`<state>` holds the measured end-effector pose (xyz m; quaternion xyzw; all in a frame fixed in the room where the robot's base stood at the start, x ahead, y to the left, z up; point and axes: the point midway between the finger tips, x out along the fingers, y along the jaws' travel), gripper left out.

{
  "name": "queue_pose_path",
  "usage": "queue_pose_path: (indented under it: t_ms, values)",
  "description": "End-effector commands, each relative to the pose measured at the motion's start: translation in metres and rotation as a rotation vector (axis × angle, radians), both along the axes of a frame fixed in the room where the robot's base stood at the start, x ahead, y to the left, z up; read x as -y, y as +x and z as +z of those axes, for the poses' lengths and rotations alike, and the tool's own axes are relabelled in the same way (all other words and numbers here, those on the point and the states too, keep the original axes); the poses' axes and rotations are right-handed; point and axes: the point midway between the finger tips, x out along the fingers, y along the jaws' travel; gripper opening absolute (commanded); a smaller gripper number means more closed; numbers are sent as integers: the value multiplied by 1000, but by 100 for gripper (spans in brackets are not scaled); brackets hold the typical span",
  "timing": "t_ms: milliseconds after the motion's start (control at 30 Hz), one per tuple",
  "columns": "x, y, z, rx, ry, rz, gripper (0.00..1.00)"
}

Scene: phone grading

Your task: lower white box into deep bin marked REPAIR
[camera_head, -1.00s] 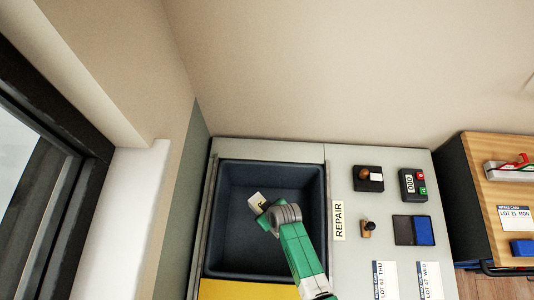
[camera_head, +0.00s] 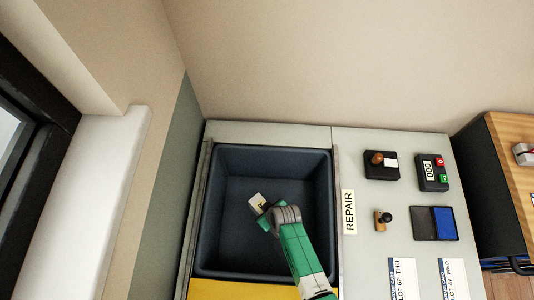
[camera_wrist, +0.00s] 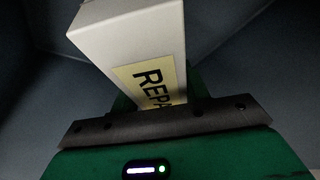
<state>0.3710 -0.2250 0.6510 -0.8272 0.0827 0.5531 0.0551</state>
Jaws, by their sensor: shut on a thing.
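The white box (camera_wrist: 120,40) is in my gripper, and it bears a yellow label whose visible letters read "REPA". The box also shows as a small pale shape in the head view (camera_head: 256,200). My gripper (camera_head: 264,212) is shut on the box, over the inside of the deep dark bin (camera_head: 235,255). The "REPAIR" sign (camera_head: 349,212) lies on the grey counter just right of the bin. In the wrist view, dark bin walls surround the box. How far the box is above the bin floor cannot be told.
Right of the sign on the counter are a stamp (camera_head: 383,218), an ink pad (camera_head: 434,223), a counter device (camera_head: 432,172) and a black holder (camera_head: 381,165). Lot cards (camera_head: 404,278) lie nearer. A yellow surface (camera_head: 240,289) borders the bin's near side. A wall rises behind.

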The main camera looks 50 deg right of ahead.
Motion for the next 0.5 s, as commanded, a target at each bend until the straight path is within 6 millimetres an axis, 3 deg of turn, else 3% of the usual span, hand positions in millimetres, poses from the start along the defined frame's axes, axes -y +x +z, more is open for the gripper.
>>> queue_pose_path:
  t_ms: [33,500]
  values:
    - [0,0,-14,1,0,0,14]
    - [0,1,-75,1,-1,1,14]
